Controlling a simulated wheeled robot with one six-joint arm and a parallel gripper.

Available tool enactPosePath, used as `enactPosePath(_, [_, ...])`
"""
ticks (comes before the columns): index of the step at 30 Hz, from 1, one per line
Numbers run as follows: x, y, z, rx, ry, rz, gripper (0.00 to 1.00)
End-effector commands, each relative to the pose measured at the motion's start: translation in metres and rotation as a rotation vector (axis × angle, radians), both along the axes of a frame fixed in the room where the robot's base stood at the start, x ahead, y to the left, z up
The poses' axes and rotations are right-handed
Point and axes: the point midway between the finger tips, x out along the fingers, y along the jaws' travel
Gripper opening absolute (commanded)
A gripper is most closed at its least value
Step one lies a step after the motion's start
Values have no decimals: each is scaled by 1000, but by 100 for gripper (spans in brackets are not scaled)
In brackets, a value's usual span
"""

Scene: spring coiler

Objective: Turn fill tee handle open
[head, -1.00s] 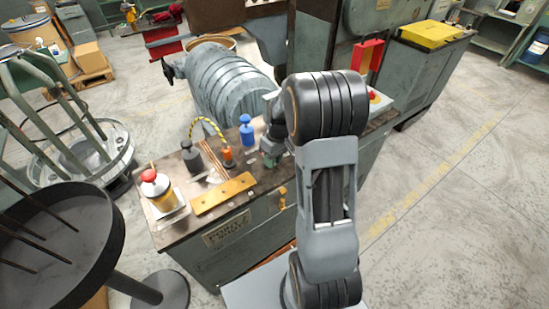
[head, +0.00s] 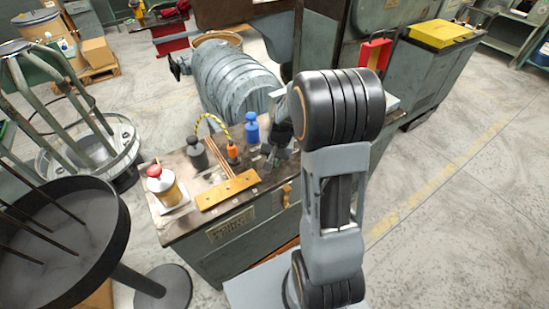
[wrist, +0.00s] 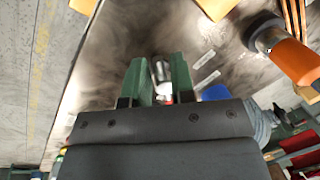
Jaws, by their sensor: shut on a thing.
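In the wrist view the two green fingers of my gripper (wrist: 158,64) stand on either side of a small pale metal piece, which looks like the fill tee handle (wrist: 162,74). My gripper is shut on it. The fingers and body hide most of the handle, so its turn angle cannot be told. In the head view my gripper (head: 273,158) reaches down to the right part of the bench top, just right of the blue bottle (head: 252,130). The handle cannot be made out there.
A round black tray (head: 70,215) stands at left. Floor at right is clear.

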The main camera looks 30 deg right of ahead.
Motion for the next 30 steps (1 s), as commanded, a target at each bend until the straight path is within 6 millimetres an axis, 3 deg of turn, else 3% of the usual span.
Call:
enactPosePath(9, [2, 2, 1, -1, -4, -99, 0])
enactPosePath(25, [2, 2, 1, -2, -4, -116, 0])
enactPosePath(26, [3, 2, 1, -2, -4, -116, 25])
enactPosePath(30, [2, 2, 1, -1, -3, -116, 38])
